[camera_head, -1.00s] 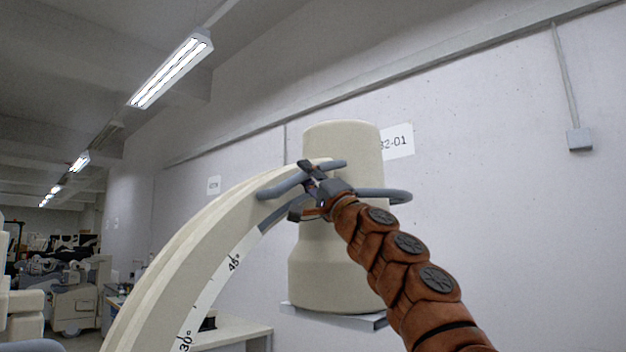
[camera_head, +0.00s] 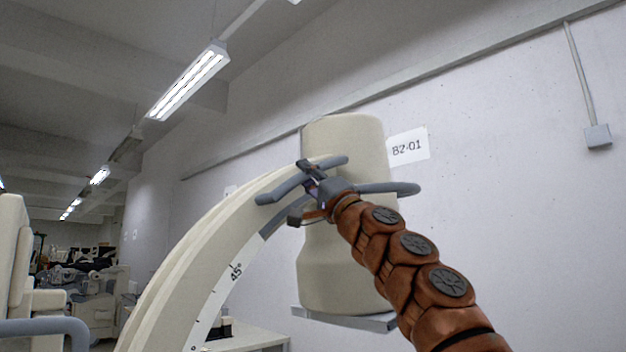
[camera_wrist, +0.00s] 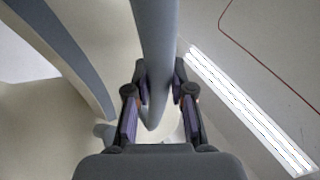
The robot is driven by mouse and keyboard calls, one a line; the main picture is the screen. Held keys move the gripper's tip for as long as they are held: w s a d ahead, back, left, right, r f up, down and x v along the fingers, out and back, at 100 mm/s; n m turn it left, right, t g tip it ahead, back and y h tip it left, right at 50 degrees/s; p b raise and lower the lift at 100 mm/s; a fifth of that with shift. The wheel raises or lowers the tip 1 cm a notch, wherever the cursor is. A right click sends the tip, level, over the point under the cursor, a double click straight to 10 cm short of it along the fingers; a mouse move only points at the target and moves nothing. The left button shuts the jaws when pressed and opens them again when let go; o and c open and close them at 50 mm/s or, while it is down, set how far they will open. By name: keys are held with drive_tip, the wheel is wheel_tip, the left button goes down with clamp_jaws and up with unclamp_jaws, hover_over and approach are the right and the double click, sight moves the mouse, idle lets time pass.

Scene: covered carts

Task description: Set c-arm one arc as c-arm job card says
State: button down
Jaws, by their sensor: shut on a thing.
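The c-arm's cream curved arc (camera_head: 215,235) rises from the lower left to a large cream cylindrical head (camera_head: 345,265). A white scale strip on its side shows a 45° mark (camera_head: 236,272); no pointer for it shows. A grey bar handle (camera_head: 280,190) sits near the arc's upper end. My gripper (camera_head: 308,183) is shut on this handle. In the wrist view the handle (camera_wrist: 155,50) runs between the two fingers of my gripper (camera_wrist: 160,100). No readable job card shows.
A wall sign reading B2-01 (camera_head: 408,147) hangs behind the head. A pale counter (camera_head: 250,338) stands below. Other cream equipment (camera_head: 95,300) stands at the back left, and a cream unit with a grey rail (camera_head: 45,328) is close at the left edge.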

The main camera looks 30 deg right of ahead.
sight(283, 196)
drive_tip(key=shift+s+a+f+n+g+y+b, duration=0.15)
drive_tip(key=shift+a+f+n+y+b, duration=0.25)
drive_tip(key=shift+a+f+b, duration=0.45)
drive_tip(key=shift+s+a+f+n+g+y+b, duration=0.15)
drive_tip(key=shift+a+f+n+y+b, duration=0.35)
drive_tip(key=shift+a+b, duration=0.55)
drive_tip(key=shift+s+a+f+n+g+y+b, duration=0.1)
drive_tip(key=shift+s+a+f+n+y+b, duration=0.1)
drive_tip(key=shift+a+f+n+b, duration=0.55)
drive_tip(key=shift+s+a+f+b, duration=0.1)
drive_tip(key=shift+a+f+b, duration=0.1)
drive_tip(key=shift+a+b, duration=0.15)
drive_tip(key=shift+s+a+f+b, duration=0.1)
drive_tip(key=shift+a+f+b, duration=0.1)
drive_tip(key=shift+a, duration=0.25)
drive_tip(key=shift+r, duration=0.1)
drive_tip(key=c, duration=1.2)
unclamp_jaws()
drive_tip(key=shift+a, duration=0.15)
drive_tip(key=shift+o, duration=1.1)
drive_tip(key=shift+d, duration=0.2)
drive_tip(key=shift+r, duration=0.1)
drive_tip(key=shift+s+d+f, duration=0.15)
drive_tip(key=shift+s+f, duration=0.05)
drive_tip(key=shift+f, duration=0.05)
